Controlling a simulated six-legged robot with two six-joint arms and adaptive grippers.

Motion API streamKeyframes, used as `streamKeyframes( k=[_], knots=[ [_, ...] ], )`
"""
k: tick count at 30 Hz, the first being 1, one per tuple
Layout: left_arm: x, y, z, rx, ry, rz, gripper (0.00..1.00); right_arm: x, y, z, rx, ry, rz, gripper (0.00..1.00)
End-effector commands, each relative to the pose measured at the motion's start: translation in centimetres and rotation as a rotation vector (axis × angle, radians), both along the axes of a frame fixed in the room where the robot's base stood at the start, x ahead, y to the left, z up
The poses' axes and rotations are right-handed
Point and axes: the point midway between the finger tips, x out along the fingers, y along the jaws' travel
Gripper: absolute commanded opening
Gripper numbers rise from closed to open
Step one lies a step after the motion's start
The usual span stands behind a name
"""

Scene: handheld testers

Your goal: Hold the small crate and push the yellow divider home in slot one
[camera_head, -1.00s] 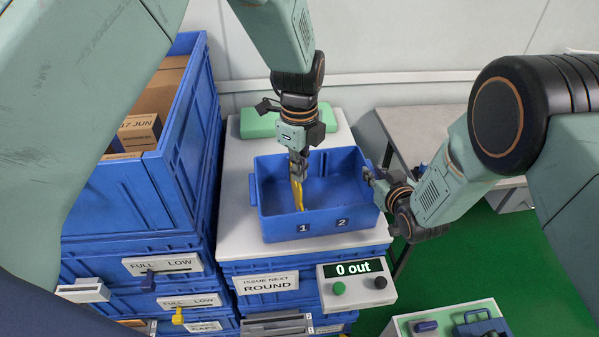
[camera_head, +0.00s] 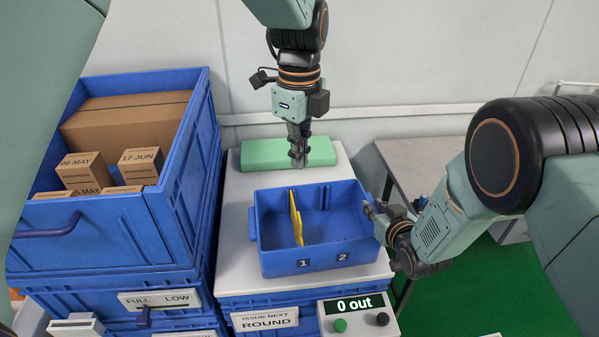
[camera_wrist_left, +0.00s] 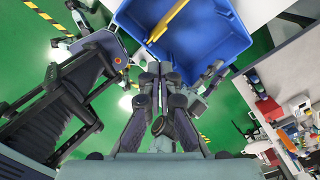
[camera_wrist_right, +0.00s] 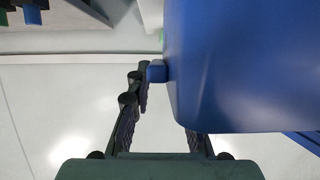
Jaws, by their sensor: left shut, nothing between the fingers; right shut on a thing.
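The small blue crate (camera_head: 322,258) stands on the white top, its front wall marked 1 and 2. The yellow divider (camera_head: 297,220) stands upright across the crate in line with the 1; I cannot tell how deep it sits. Both the crate (camera_wrist_left: 222,32) and the divider (camera_wrist_left: 168,20) show in the left wrist view. My left gripper (camera_head: 298,160) is shut and empty, above and behind the crate, apart from the divider. My right gripper (camera_head: 371,210) is shut on the crate's right end; the right wrist view shows its fingers (camera_wrist_right: 150,76) at a blue lug there.
A green block (camera_head: 258,155) lies behind the crate. A big blue bin (camera_head: 110,235) with cardboard boxes stands at the left. A grey table (camera_head: 425,160) stands at the right.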

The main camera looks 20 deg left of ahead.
Motion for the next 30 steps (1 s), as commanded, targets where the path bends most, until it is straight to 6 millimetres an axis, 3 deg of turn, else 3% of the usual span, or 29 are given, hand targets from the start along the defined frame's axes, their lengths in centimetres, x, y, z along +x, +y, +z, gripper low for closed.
streamKeyframes(
  k=[12,13,21,30],
  knots=[
    [-0.02,0.01,1.17,0.000,0.000,0.001,0.00,0.07,0.01,0.12,0.001,-0.003,0.000,0.00],
    [-0.02,0.01,1.17,-0.001,0.000,0.001,0.00,0.07,0.01,0.12,0.001,-0.003,0.000,0.21],
    [-0.02,0.01,1.14,-0.001,0.000,0.001,0.00,0.04,0.01,0.06,0.001,-0.002,0.000,0.44],
    [-0.02,0.01,1.13,-0.001,0.000,0.001,0.00,0.00,0.00,0.01,0.000,0.000,0.000,0.47]
  ],
)
